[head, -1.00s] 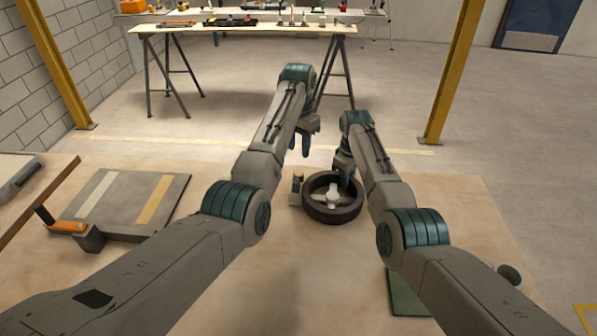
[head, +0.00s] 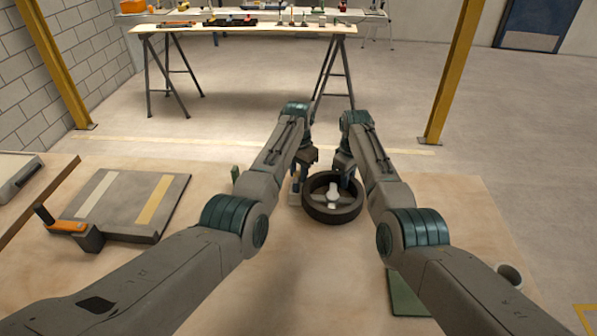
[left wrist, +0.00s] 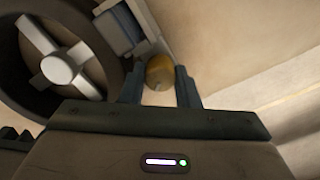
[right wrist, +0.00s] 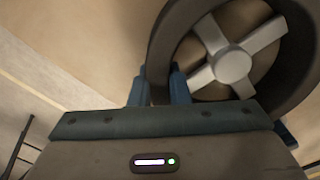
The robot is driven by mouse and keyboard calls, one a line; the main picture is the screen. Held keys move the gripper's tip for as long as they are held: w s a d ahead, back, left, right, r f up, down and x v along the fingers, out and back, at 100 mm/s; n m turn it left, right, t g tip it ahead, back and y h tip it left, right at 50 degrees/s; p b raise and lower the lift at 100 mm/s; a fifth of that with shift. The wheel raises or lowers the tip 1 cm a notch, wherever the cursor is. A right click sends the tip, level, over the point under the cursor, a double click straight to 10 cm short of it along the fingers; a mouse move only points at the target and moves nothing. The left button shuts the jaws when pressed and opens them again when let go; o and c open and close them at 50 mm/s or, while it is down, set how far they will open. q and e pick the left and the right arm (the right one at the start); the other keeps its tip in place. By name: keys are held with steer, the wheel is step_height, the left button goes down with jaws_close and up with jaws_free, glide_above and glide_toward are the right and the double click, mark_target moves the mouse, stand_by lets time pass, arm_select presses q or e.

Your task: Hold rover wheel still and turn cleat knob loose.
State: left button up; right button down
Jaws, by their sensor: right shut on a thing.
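The rover wheel (head: 333,213) lies flat on the sandy bed, a dark tyre with a pale spoked hub (left wrist: 60,68). My right gripper (head: 344,168) is shut on the wheel's rim; in the right wrist view its blue fingers (right wrist: 158,90) straddle the tyre wall (right wrist: 164,55). The yellow cleat knob (left wrist: 159,72) sits beside a grey cleat block (left wrist: 117,27), close to the tyre. My left gripper (left wrist: 160,90) is open, with one finger on each side of the knob. In the head view, my left gripper (head: 299,172) hides the knob.
A striped panel (head: 120,202) and an orange-handled clamp (head: 68,226) lie at left. A green mat (head: 405,296) and a small cup (head: 510,272) are at right. A trestle table (head: 240,29) stands behind. The front middle of the bed is clear.

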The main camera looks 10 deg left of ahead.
arm_select(q)
steer(key=c, duration=0.4)
steer(key=shift+o, duration=0.2)
steer(key=shift+n, duration=0.3)
steer(key=n, duration=0.8)
steer(key=shift+n, duration=0.3)
steer(key=o, duration=0.7)
